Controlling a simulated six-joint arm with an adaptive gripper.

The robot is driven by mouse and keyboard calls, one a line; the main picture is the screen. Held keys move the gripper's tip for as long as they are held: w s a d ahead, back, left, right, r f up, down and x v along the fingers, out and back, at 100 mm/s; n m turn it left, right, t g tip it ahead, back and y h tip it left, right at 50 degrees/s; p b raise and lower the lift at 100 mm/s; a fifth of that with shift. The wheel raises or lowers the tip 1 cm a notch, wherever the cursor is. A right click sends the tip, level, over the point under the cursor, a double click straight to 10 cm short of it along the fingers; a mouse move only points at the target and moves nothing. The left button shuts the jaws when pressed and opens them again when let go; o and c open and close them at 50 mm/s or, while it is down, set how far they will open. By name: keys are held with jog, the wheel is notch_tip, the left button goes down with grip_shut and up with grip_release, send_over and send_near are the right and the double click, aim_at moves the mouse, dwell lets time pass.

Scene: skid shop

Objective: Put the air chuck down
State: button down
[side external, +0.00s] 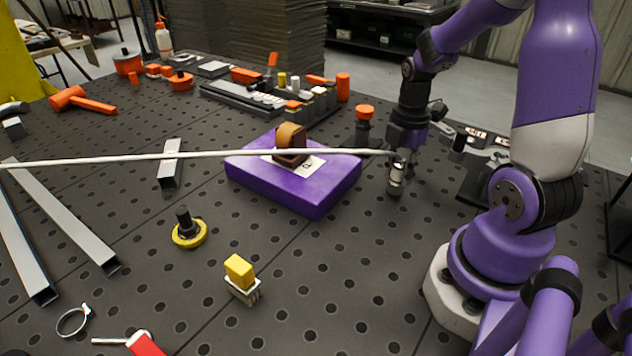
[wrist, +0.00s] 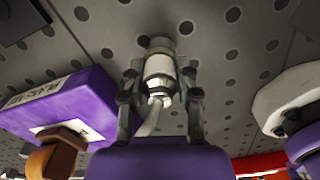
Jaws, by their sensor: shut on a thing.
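The air chuck (side external: 396,177) is a small silver metal fitting in my gripper (side external: 399,160), at the right of the purple block in the side view. In the wrist view the air chuck (wrist: 160,68) sits between the two fingers of my gripper (wrist: 160,98), which are shut on it. A white hose (side external: 200,156) runs from it leftward across the side view. The chuck points down toward the perforated table top (side external: 330,270). I cannot tell whether its lower end touches the table.
A black post with an orange knob (side external: 364,115) stands behind. A yellow-topped brush (side external: 240,275) is nearer the front. Table around the chuck is bare.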

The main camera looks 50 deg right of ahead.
aim_at(402, 158)
jog(key=shift+f, duration=0.2)
jog(key=c, duration=0.6)
grip_release()
jog(key=shift+f, duration=0.1)
notch_tip(402, 158, up, 12)
jog(key=shift+f, duration=0.1)
jog(key=shift+a+r, duration=0.2)
jog(key=shift+r, duration=0.1)
jog(key=shift+w+a+r+m+t, duration=0.1)
jog(key=shift+a+r+m+t, duration=0.6)
jog(key=shift+a+m, duration=1.8)
jog(key=shift+a+r+m+t, duration=0.1)
jog(key=shift+a+m+t, duration=1.05)
jog(key=shift+a+m, duration=1.3)
jog(key=shift+w+a+r+m+t, duration=0.1)
jog(key=shift+a+r+m+t, duration=0.25)
jog(key=shift+a+m+t, duration=1.4)
